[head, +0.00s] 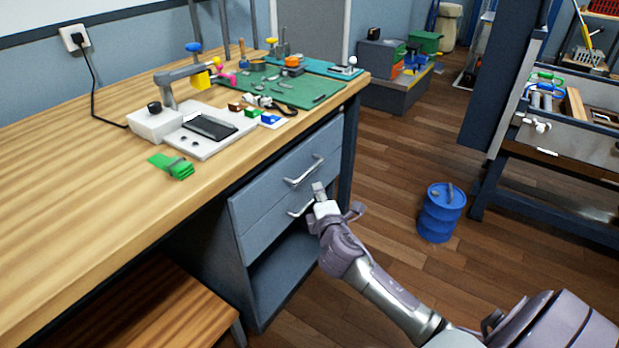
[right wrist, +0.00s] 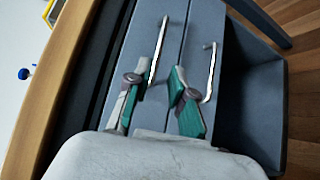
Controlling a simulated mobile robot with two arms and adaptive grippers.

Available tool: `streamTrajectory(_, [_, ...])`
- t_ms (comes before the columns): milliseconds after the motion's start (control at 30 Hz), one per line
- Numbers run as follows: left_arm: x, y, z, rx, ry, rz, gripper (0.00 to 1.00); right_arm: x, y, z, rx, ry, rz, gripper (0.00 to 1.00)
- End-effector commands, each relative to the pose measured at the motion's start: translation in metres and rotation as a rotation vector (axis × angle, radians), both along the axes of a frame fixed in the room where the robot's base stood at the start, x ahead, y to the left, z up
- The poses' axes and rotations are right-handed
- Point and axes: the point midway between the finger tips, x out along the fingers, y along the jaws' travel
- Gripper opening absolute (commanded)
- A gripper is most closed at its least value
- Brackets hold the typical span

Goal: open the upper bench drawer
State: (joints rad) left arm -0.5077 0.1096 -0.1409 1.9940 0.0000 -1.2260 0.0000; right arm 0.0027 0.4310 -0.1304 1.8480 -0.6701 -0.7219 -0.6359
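The upper bench drawer (head: 268,188) is a grey-blue front under the wooden bench top, and it looks shut. Its silver bar handle (head: 304,172) also shows in the right wrist view (right wrist: 158,48). My right gripper (head: 319,188) is close to the drawer fronts, near the handle's lower right end. In the right wrist view my right gripper (right wrist: 154,84) is open, with teal-padded fingers apart. The handle's near end lies between the fingertips in the picture; no grip on it shows. My left gripper is not in view.
A blue drum (head: 441,212) stands on the floor to the right. The bench top (head: 75,205) carries tools and a green mat (head: 300,90).

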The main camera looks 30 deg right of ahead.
Motion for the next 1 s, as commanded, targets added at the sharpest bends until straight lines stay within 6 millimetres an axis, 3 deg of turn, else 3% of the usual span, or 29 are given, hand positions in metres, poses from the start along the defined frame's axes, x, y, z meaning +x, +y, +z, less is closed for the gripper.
streamTrajectory(167, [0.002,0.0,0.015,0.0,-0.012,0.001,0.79,0.026,-0.011,-0.004,0.0,-0.001,-0.001,0.23])
streamTrajectory(600, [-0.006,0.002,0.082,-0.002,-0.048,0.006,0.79,0.105,-0.044,-0.018,0.004,0.001,0.0,0.23])
streamTrajectory(800, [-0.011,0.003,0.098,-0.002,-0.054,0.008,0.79,0.119,-0.05,-0.019,0.005,0.0,0.001,0.23])
streamTrajectory(1000, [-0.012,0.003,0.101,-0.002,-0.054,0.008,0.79,0.121,-0.051,-0.02,0.005,0.001,0.002,0.23])
